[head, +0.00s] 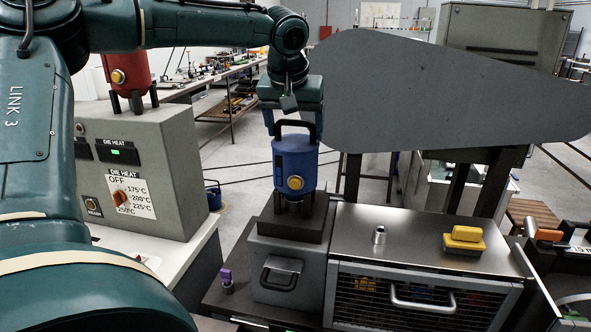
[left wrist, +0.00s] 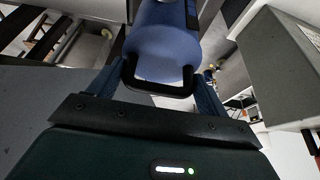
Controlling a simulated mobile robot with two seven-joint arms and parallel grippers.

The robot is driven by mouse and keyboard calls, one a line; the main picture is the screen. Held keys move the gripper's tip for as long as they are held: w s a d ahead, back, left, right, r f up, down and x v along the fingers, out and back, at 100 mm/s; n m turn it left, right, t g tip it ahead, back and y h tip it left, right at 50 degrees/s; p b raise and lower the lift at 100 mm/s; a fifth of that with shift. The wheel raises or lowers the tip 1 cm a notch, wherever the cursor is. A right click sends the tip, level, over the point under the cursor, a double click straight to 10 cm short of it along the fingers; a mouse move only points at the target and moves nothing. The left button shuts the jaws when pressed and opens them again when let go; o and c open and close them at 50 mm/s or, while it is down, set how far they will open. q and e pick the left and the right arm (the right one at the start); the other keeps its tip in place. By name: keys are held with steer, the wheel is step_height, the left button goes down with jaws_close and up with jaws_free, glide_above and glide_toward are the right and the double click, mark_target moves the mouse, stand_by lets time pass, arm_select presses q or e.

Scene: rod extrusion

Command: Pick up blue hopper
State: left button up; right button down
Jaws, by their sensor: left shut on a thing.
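The blue hopper (head: 294,165) has a black top handle and a yellow round knob on its front. It is upright on or just above the dark top block (head: 272,226) of the grey machine; I cannot tell whether its dark legs touch. My left gripper (head: 294,126) points down from above, with its blue fingers at either side of the handle, and is shut on the hopper. In the left wrist view the hopper (left wrist: 165,42) shows beyond the black handle (left wrist: 157,92), which lies between the fingers (left wrist: 155,96). My right gripper is not in view.
A red hopper (head: 128,70) stands on the grey die heat box (head: 160,155) at left. A large grey panel (head: 440,95) rises right of the gripper. A steel cabinet (head: 400,240) with a yellow block (head: 464,240) stands at front right. A blue bucket (head: 213,196) is on the floor.

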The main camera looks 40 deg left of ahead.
arm_select(q)
steer(key=c, duration=1.2)
steer(key=shift+r, duration=0.15)
